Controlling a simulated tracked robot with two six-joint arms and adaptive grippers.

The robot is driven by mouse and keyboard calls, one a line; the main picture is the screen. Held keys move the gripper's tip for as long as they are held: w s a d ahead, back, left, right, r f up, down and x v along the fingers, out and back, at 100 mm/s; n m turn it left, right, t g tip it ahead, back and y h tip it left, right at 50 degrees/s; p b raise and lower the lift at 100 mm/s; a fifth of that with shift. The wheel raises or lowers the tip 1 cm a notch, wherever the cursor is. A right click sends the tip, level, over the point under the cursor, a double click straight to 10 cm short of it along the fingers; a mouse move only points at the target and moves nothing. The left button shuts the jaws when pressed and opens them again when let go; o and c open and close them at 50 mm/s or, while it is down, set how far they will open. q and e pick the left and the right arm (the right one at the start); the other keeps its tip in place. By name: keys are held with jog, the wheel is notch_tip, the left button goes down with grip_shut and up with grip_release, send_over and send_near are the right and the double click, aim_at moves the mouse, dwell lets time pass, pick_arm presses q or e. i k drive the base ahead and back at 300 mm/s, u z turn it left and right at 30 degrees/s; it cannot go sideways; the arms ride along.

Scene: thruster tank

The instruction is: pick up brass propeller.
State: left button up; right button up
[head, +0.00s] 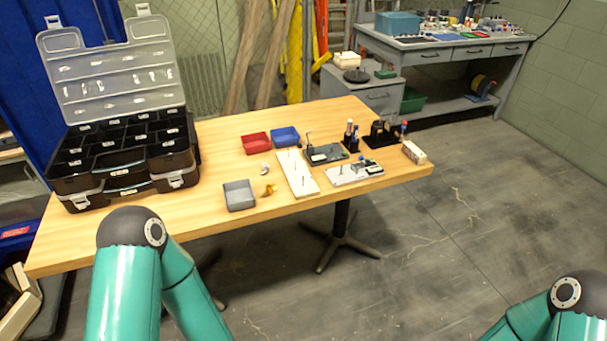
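A small brass-coloured piece (269,190), which looks like the brass propeller, lies on the wooden table near its front edge. It sits just right of a grey tray (239,196) and left of a long white board (297,173). A small pale, silvery piece (264,169) lies a little behind it. My two teal arms show only in part at the bottom left and bottom right, well short of the brass piece. Neither gripper is in the picture.
A large open black organizer case (125,150) fills the table's left end. Red (256,143) and blue (286,136) trays stand behind the small parts. Boards, a tool stand (382,134) and a white box (414,152) occupy the right. Bare wood (190,220) lies along the front edge.

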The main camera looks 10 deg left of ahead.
aim_at(271, 188)
jog(key=z, duration=0.05)
jog(key=i, duration=0.95)
jog(key=u, duration=0.4)
